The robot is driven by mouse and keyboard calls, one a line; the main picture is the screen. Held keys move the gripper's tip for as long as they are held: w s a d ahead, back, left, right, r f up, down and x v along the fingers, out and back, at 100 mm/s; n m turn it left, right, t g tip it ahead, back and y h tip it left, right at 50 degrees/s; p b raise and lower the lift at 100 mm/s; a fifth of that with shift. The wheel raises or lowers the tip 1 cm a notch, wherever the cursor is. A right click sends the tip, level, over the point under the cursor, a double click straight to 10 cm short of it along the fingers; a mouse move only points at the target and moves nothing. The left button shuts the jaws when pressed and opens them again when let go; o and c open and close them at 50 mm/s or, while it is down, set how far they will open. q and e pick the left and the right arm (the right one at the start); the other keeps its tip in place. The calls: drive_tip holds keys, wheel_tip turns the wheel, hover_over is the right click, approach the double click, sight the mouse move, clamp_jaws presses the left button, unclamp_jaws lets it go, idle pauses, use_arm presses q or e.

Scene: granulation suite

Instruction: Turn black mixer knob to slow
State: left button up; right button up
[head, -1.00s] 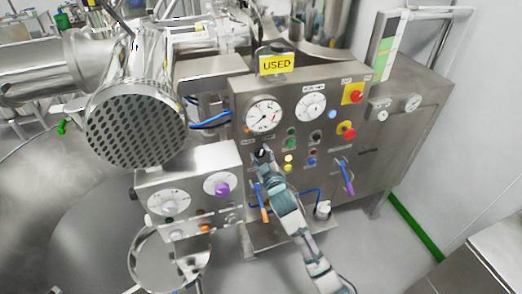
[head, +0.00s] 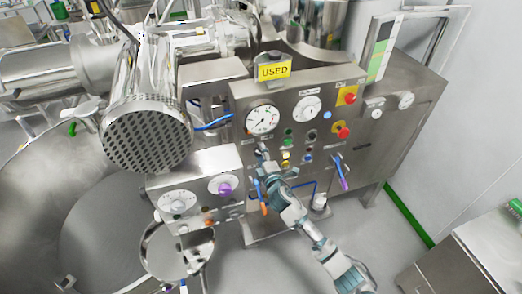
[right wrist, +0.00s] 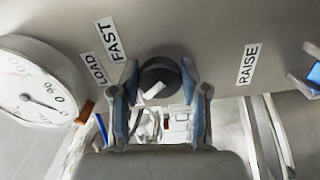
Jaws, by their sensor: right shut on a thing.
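The black mixer knob (right wrist: 160,78) sits on the steel control panel (head: 375,150), just below the large white gauge (head: 262,120). My right gripper (right wrist: 160,98) is shut on the knob, one finger on each side of it. A white pointer mark shows on the knob, angled down to the left in the right wrist view. A FAST label (right wrist: 109,38) is to the knob's upper left and a RAISE label (right wrist: 249,64) to its right. In the head view my right gripper (head: 264,160) covers most of the knob. My left gripper is not in view.
Several coloured buttons and red emergency switches (head: 342,131) lie right of the knob. An orange-tipped lever (head: 263,207) and a purple lever (head: 342,182) hang below. A smaller panel with a purple knob (head: 225,188) stands to the left.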

drive_tip(key=shift+s+a+f+n+p, duration=0.1)
drive_tip(key=shift+f+n+p, duration=0.3)
drive_tip(key=shift+n, duration=0.4)
drive_tip(key=o, duration=1.1)
drive_tip(key=shift+o, duration=0.2)
drive_tip(key=shift+r, duration=0.25)
drive_tip(key=v, duration=1.2)
drive_tip(key=shift+a, duration=0.1)
drive_tip(key=shift+f, duration=0.1)
